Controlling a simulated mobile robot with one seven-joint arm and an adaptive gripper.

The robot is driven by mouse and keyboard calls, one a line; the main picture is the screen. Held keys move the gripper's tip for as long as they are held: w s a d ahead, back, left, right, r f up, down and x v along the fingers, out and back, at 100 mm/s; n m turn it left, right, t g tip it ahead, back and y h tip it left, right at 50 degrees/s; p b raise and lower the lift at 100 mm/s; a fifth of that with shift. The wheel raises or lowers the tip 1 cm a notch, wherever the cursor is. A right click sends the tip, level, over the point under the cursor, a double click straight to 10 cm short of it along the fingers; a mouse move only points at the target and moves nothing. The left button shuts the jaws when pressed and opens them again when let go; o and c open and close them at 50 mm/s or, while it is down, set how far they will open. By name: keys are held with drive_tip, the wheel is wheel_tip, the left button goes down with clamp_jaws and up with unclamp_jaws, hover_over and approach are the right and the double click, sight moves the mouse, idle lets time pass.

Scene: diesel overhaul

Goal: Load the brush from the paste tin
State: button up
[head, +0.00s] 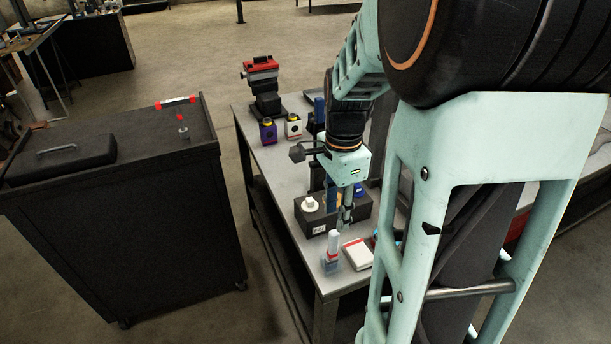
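My gripper (346,216) points down over the near end of the grey workbench (259,160), in front of a black holder box (312,229) with a small white label. The fingers are small and grey here, and I cannot tell whether they are open, shut or holding anything. The holder box carries a white-capped round item (310,204), with yellow-orange and blue items beside it. I cannot make out a brush for certain. No tin can be identified as the paste tin; my arm hides the bench's right part.
A white-capped bottle (332,252) and a white block with a red edge (358,254) sit close to the gripper. A black cabinet (130,235) is left, across a floor gap.

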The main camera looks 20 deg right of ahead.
sight(334, 232)
drive_tip(key=shift+f+b, duration=3.45)
drive_tip(key=shift+f, duration=1.15)
clamp_jaws()
drive_tip(key=shift+r, duration=0.2)
drive_tip(key=shift+r+p, duration=2.65)
drive_tip(key=shift+r, duration=0.45)
